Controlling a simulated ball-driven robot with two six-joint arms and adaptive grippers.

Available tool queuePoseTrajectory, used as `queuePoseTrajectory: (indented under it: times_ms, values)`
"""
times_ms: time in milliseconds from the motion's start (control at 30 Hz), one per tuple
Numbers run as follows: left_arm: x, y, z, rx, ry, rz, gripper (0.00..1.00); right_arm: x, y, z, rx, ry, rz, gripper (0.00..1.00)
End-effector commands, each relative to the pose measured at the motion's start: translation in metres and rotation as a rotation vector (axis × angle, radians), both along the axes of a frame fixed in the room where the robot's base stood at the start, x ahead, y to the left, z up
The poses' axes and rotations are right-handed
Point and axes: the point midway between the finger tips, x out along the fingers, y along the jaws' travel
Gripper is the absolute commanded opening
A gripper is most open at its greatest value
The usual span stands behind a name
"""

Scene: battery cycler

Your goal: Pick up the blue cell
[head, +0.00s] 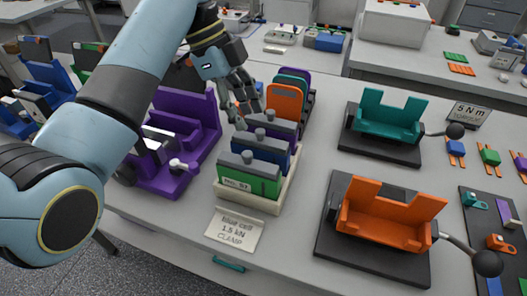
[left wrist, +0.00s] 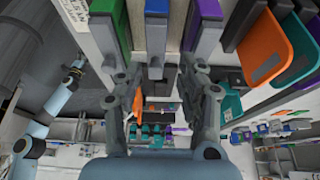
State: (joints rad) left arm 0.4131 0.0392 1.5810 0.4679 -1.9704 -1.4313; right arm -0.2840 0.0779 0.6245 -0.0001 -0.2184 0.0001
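The blue cell (head: 280,158) stands upright in a pale rack (head: 243,200), between a green cell (head: 250,178) in front and a purple cell (head: 283,130) behind. Each has a grey knob on top. My left gripper (head: 246,112) is above the back of the rack, close to the purple cell in the head view. In the left wrist view my left gripper (left wrist: 157,78) has its fingers spread apart, with the blue cell (left wrist: 155,30) in line with the gap and nothing visibly held. A light-blue arm, seemingly my right, shows small there; its gripper (left wrist: 76,70) is unclear.
Orange, teal and purple plates (head: 285,98) stand behind the rack. A purple fixture (head: 190,130) is left of it. Teal (head: 388,118) and orange (head: 385,212) fixtures with levers stand right. A card (head: 235,229) reading "Blue cell 1.5 kN CLAMP" lies in front.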

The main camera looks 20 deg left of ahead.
Motion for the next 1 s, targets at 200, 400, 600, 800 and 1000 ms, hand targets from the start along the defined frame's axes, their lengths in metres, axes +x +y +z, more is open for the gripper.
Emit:
queuePoseTrajectory:
  times_ms: [200, 400, 600, 800, 1000]
  values:
    - [-0.001, -0.012, -0.028, -0.001, 0.001, 0.001, 0.38, -0.029, 0.001, -0.001, 0.001, 0.041, -0.001, 0.40]
    - [-0.005, -0.021, -0.046, -0.002, 0.005, -0.001, 0.38, -0.027, 0.001, 0.006, 0.001, 0.038, -0.002, 0.40]
    - [-0.006, -0.033, -0.073, -0.001, 0.003, 0.000, 0.38, -0.011, 0.000, 0.011, 0.000, 0.013, 0.000, 0.40]
    - [-0.006, -0.034, -0.079, 0.001, 0.001, 0.000, 0.38, -0.011, -0.003, 0.011, -0.004, 0.013, 0.001, 0.40]
    - [-0.006, -0.034, -0.079, 0.001, 0.001, 0.000, 0.25, -0.014, -0.003, 0.011, -0.004, 0.018, 0.001, 0.40]
